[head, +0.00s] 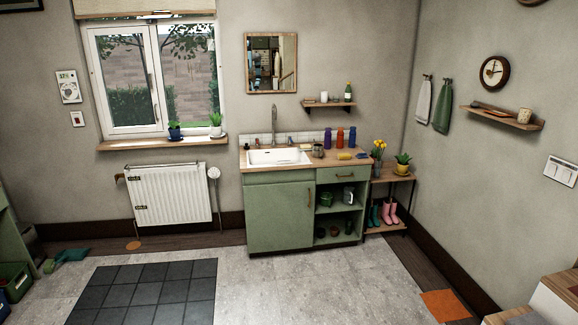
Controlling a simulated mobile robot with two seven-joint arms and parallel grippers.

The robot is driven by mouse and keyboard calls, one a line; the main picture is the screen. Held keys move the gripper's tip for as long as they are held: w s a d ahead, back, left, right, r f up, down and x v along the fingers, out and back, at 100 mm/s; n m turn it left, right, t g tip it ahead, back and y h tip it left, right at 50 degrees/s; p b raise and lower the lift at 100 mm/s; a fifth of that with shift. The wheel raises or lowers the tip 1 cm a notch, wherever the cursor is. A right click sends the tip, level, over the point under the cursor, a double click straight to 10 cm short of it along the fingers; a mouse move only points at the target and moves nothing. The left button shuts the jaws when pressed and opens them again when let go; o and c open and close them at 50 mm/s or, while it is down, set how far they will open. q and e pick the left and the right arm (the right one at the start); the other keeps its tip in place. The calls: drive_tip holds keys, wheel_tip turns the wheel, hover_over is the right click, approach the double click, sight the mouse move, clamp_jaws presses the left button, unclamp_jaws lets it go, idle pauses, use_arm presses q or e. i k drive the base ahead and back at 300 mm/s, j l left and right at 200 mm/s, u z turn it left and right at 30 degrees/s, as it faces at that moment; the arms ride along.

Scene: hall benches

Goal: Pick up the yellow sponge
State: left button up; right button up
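A small yellow block that looks like the yellow sponge (344,156) lies on the wooden counter (292,168) of the green sink cabinet, to the right of the white sink (272,158). It is far off and small in the head view. A metal mug or pot (318,151) stands to its left, and a blue item, too small to make out, lies close to its right. Neither of my grippers is in view.
A low shelf (391,176) with plants and boots adjoins the cabinet on the right. The floor before the cabinet is clear, with a dark tiled mat (145,292) at left. A wooden-topped unit (560,285) is at lower right.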

sight(346, 157)
drive_tip(key=i, duration=1.6)
drive_tip(key=i+z, duration=0.25)
drive_tip(key=i, duration=0.2)
drive_tip(key=i+j+z, duration=0.3)
drive_tip(key=i, duration=0.2)
drive_tip(key=i+j+z, duration=0.25)
drive_tip(key=i, duration=0.2)
